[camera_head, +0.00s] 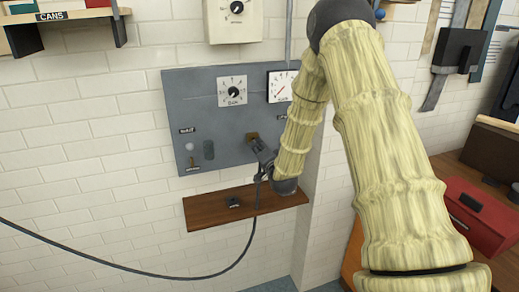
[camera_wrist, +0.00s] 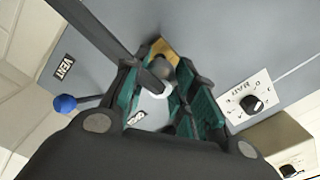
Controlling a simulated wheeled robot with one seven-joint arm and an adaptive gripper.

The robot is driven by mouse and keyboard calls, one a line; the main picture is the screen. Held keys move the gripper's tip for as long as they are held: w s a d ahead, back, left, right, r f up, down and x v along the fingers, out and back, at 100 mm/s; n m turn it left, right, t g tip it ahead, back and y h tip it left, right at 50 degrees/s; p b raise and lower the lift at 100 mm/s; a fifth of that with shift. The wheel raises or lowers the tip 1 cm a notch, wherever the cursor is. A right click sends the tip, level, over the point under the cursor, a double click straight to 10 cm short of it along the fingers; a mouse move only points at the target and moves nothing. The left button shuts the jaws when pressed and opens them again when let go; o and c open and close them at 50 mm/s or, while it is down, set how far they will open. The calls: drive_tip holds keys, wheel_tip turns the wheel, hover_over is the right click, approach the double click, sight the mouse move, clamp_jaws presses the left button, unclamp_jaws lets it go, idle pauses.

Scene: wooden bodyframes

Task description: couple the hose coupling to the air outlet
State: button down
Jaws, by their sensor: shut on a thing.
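My gripper (camera_head: 262,155) is in front of the grey wall panel, close to the brass air outlet (camera_head: 252,137). In the wrist view, the teal-padded fingers of my gripper (camera_wrist: 160,100) are shut on the hose coupling (camera_wrist: 159,90), a dark piece with a pale ring. The outlet's brass plate (camera_wrist: 163,47) shows just beyond it. The coupling's front end lines up roughly with the plate; I cannot tell whether it touches or sits on the outlet. The black hose (camera_head: 250,238) hangs below my gripper and curves away left.
The grey panel (camera_head: 207,102) carries a dial (camera_head: 233,91), a gauge (camera_head: 281,87) and a blue-tipped lever (camera_wrist: 66,103) by a VENT label (camera_wrist: 65,70). A red box (camera_head: 478,218) stands right.

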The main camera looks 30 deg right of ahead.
sight(257, 144)
drive_tip(key=shift+b+x, duration=0.55)
drive_tip(key=shift+x, duration=0.95)
drive_tip(key=c, duration=1.1)
unclamp_jaws()
drive_tip(key=shift+s, duration=0.1)
drive_tip(key=v, duration=1.1)
drive_tip(key=shift+s, duration=0.35)
